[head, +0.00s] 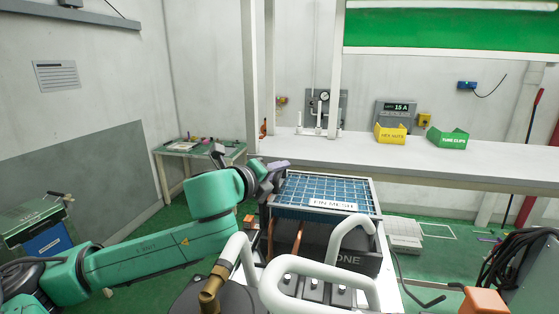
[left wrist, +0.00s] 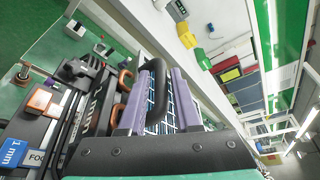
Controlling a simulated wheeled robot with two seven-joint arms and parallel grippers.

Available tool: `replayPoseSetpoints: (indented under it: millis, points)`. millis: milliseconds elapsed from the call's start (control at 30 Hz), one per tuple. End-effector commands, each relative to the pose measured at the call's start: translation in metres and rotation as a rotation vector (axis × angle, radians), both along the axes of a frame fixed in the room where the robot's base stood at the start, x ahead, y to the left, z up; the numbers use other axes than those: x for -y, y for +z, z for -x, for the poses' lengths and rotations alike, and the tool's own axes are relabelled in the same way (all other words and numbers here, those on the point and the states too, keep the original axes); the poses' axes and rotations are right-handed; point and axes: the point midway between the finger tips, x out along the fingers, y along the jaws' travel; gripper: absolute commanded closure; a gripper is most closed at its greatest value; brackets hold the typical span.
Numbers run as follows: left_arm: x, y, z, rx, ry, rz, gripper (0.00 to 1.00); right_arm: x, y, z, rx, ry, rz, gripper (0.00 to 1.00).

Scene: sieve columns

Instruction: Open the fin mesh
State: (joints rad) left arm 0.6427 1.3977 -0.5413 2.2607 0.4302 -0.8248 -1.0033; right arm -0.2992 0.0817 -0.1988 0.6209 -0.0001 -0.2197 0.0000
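The fin mesh (head: 318,188) is a blue gridded screen in a pale frame on top of a dark box marked "ONE" (head: 350,262). Its white label, partly readable, ends in "MESH". My left gripper (head: 268,170) is at the screen's far left corner. In the left wrist view, the purple fingers of my left gripper (left wrist: 160,76) stand apart on both sides of a dark curved handle (left wrist: 156,85). Blue mesh (left wrist: 171,105) shows between the handle and the fingers, so the grip looks open around it. My right gripper is not in view.
Orange handles (left wrist: 124,80) and a "1 mm" label (left wrist: 12,153) show beside the gripper. White tubes (head: 348,235) rise in front of the box. A bench (head: 400,155) behind holds a yellow bin (head: 390,134) and a green bin (head: 447,139).

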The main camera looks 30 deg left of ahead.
Motion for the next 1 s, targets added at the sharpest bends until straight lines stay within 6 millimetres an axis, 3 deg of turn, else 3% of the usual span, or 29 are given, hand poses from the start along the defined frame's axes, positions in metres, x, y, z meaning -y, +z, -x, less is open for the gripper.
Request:
replayPoseSetpoints:
  millis: [333, 400, 433, 1000]
  points:
    - [0.0018, -0.0029, -0.0067, -0.002, -0.002, -0.004, 0.68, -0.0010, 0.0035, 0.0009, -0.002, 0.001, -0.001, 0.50]
    - [0.0018, -0.0029, -0.0067, -0.002, -0.002, -0.003, 0.95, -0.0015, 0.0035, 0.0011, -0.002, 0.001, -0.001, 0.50]
    - [0.0019, -0.0028, -0.0066, -0.001, -0.002, -0.003, 1.00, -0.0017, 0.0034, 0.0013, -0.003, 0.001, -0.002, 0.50]
    - [0.0017, -0.0028, -0.0065, -0.002, -0.002, -0.002, 1.00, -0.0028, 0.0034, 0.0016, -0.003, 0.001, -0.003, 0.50]
